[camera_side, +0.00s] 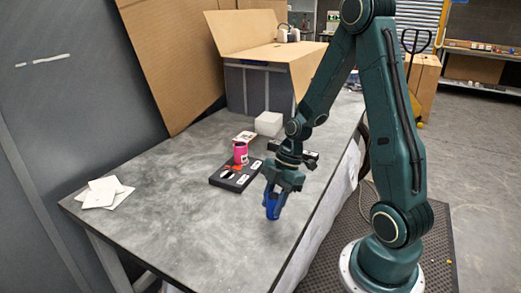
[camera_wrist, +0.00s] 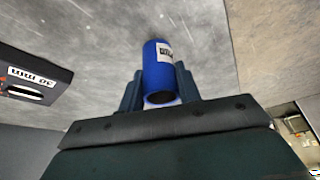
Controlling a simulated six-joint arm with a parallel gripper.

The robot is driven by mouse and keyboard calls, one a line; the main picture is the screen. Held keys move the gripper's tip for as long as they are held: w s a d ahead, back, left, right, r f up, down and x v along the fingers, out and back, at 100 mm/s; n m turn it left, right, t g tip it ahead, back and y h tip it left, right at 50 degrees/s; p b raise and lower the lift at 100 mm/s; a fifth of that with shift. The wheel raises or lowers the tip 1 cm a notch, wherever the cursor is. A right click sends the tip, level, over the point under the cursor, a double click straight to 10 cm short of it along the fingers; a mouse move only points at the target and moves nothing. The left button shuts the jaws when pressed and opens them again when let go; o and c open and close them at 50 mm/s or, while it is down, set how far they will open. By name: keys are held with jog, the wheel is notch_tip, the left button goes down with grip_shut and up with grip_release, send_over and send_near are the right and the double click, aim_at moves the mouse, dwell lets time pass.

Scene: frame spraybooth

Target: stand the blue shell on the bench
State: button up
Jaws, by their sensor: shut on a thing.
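The blue shell (camera_side: 271,208) is a short blue cylinder with a white label. My gripper (camera_side: 277,192) is shut on it near the front right edge of the grey bench (camera_side: 180,200). In the wrist view the shell (camera_wrist: 158,68) sits between the two fingers of my gripper (camera_wrist: 160,92), with its open dark end toward the camera and its label on the right. In the side view it looks roughly upright. I cannot tell whether its lower end touches the bench.
A black holder (camera_side: 234,177) with a pink cylinder (camera_side: 240,152) stands left of my gripper; the holder's labelled edge shows in the wrist view (camera_wrist: 35,82). White sheets (camera_side: 103,192) lie at the left. A white block (camera_side: 268,124) and an open carton (camera_side: 258,80) stand behind. The bench front is clear.

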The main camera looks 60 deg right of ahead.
jog(key=shift+f, duration=0.3)
jog(key=shift+f, duration=0.1)
jog(key=o, duration=1)
jog(key=v, duration=1.2)
dwell(0.3)
